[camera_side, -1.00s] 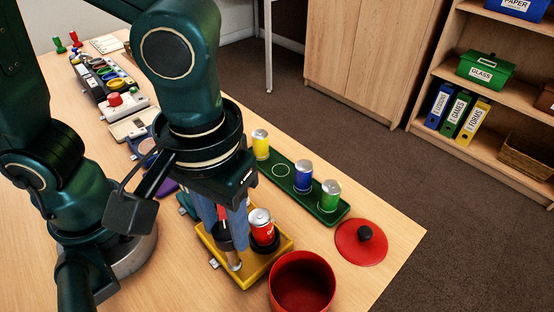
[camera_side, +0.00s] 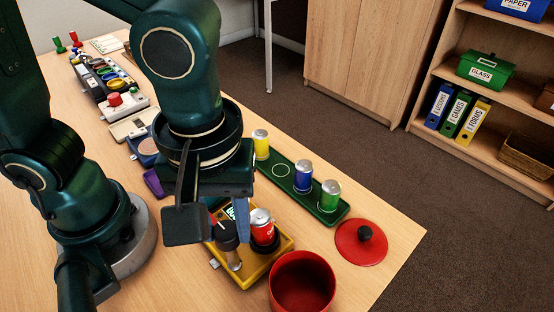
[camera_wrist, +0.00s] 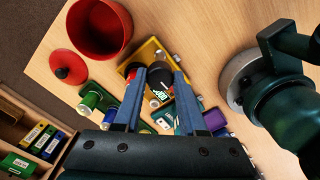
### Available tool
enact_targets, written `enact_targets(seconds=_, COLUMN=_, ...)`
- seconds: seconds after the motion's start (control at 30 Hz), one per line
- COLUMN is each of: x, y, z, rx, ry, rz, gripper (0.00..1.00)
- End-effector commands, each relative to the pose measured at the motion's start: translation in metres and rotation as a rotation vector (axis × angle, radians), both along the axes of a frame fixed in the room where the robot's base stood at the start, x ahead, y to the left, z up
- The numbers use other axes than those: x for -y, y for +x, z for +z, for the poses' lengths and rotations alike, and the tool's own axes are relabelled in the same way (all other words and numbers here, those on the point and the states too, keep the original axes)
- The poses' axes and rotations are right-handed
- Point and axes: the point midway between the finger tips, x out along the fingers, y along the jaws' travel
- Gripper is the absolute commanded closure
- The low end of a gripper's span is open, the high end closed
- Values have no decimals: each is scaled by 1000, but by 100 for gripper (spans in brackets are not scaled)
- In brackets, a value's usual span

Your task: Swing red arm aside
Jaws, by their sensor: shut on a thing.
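My gripper (camera_side: 230,218) is low over the yellow tray (camera_side: 281,246), pointing down, its blue fingers apart with a dark part between them in the wrist view (camera_wrist: 160,74). A small red piece of the red arm (camera_side: 212,226) shows beside the fingers, next to a black upright cap (camera_side: 227,236) on a silver stem. My gripper is shut on this arm, though the fingers hide most of it. A red can (camera_side: 262,229) stands upright in a black ring on the tray, just right of the cap. A green display (camera_side: 231,211) shows behind.
A red pot (camera_side: 302,284) stands close in front of the tray, its lid (camera_side: 361,243) to the right. A green tray (camera_side: 325,217) with yellow, blue and green cans lies behind. Several devices line the table's left. Bare table lies in front, left of the pot.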

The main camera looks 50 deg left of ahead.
Motion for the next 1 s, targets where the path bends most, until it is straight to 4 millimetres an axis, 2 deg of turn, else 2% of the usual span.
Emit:
enact_targets(seconds=0.3, x=0, y=0, z=0, rx=-1, ry=-1, rz=4, gripper=100)
enact_targets(seconds=0.33, x=0, y=0, z=0, rx=-1, ry=-1, rz=3, gripper=48)
enact_targets(seconds=0.37, x=0, y=0, z=0, rx=-1, ry=-1, rz=3, gripper=37)
enact_targets(seconds=0.4, x=0, y=0, z=0, rx=-1, ry=-1, rz=3, gripper=29)
enact_targets(seconds=0.77, x=0, y=0, z=4, rx=1, ry=-2, rz=1, gripper=29)
enact_targets(seconds=1.0, x=1, y=1, z=33, rx=4, ry=-6, rz=2, gripper=29)
